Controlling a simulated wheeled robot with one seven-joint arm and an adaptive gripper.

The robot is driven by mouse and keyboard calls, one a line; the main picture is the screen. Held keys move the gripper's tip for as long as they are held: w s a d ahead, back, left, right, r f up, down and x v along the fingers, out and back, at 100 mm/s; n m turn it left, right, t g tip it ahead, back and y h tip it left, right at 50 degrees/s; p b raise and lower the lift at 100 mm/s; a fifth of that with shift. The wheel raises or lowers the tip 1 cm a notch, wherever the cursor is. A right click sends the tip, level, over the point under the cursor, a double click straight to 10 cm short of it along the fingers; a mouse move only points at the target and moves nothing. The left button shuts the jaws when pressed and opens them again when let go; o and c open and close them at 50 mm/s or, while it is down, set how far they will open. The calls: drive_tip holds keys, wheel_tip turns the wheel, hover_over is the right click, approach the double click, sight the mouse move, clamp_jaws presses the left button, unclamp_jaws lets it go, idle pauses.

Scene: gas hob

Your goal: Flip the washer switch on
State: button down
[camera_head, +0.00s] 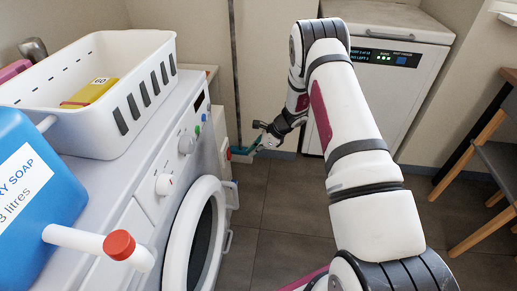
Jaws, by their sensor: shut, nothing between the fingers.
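The white washer (119,216) stands at the left with its front panel facing right. My gripper (259,135) is dark, shut and empty. It is to the right of the panel's far end, apart from the buttons in the picture.
A white basket (105,122) holding a yellow box (88,93) and a blue soap bottle (40,165) with a red-capped spout stand on the washer. A pole and teal broom head (242,151) are behind my gripper. A white appliance (385,90) stands behind. Grey floor is open.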

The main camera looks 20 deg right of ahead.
sight(229, 154)
drive_tip(key=w+a+f+b, duration=0.2)
drive_tip(key=w+a+f, duration=0.1)
drive_tip(key=a, duration=0.2)
drive_tip(key=shift+w+f, duration=0.15)
drive_tip(key=shift+f, duration=0.2)
drive_tip(key=shift+a+f, duration=0.1)
drive_tip(key=shift+w+a+f+t+y+b, duration=0.15)
drive_tip(key=shift+a+t+y+b, duration=0.2)
drive_tip(key=shift+b, duration=0.5)
drive_tip(key=shift+d, duration=0.1)
